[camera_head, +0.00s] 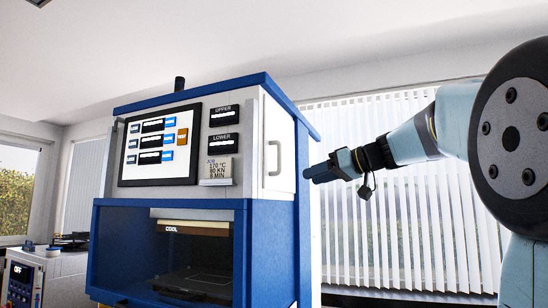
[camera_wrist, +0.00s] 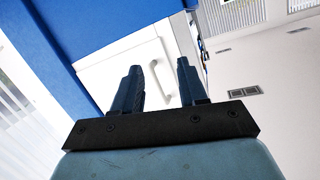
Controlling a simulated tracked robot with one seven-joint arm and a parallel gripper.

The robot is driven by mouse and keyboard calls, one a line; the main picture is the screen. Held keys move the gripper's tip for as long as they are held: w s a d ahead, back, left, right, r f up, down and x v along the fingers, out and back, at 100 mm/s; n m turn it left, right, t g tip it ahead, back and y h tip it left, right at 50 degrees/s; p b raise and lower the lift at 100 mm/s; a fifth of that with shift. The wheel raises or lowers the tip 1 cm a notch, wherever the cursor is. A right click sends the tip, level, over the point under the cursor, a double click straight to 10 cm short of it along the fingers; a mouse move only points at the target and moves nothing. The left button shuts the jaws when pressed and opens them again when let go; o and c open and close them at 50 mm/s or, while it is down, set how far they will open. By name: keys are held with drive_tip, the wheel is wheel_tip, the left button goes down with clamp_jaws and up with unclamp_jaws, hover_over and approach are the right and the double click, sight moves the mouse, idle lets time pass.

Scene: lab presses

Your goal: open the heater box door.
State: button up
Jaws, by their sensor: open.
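The heater box door (camera_head: 279,149) is a white panel on the right side of the blue and white press, and it looks shut. Its grey upright handle (camera_head: 274,158) sticks out from the panel. My gripper (camera_head: 308,174) is to the right of the door, apart from it, with its fingers pointing left toward the press. In the wrist view my gripper (camera_wrist: 158,72) is open and empty.
The press front has a screen (camera_head: 160,144), the UPPER and LOWER displays (camera_head: 224,130), and an open bay marked COOL (camera_head: 190,262) below. A smaller control box (camera_head: 22,280) stands at the far left. Window blinds (camera_head: 430,230) are behind my arm. The space right of the press looks free.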

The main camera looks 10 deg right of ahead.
drive_tip(key=w+d+r+n+t+y, duration=0.2)
drive_tip(key=w+d+r+n, duration=0.15)
drive_tip(key=r, duration=0.45)
drive_tip(key=x, duration=1.3)
drive_tip(key=shift+f+m, duration=0.35)
drive_tip(key=shift+m, duration=0.1)
drive_tip(key=shift+a, duration=0.15)
clamp_jaws()
